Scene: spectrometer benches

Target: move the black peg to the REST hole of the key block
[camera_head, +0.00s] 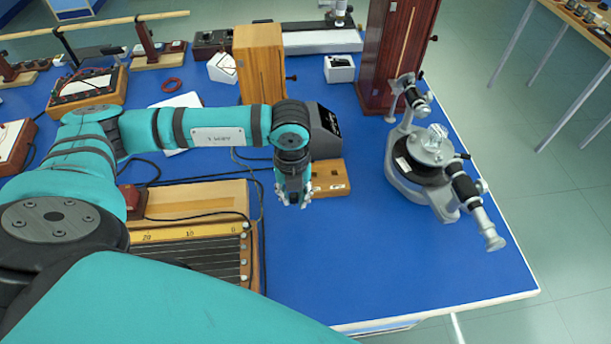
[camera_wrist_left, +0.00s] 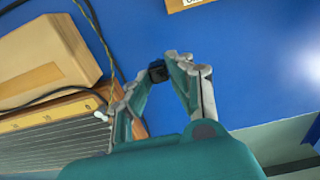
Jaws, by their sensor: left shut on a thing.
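My left gripper (camera_head: 293,200) reaches down over the blue bench, just in front and left of the wooden key block (camera_head: 330,178). In the left wrist view the gripper (camera_wrist_left: 166,70) is shut on the small black peg (camera_wrist_left: 157,72), whose dark end shows between the fingertips. Most of the peg is hidden by the fingers, and I cannot make it out in the head view. The edge of the key block with its white label also shows at the top of the wrist view (camera_wrist_left: 185,4). The block's holes cannot be read. My right gripper is not in view.
A wire board with a yellow scale (camera_head: 190,233) lies left of the gripper, with loose cables beside it. A black-fronted instrument (camera_head: 325,130) stands behind the key block. A grey spectrometer (camera_head: 425,165) stands to the right. The blue bench (camera_head: 390,255) is clear in front.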

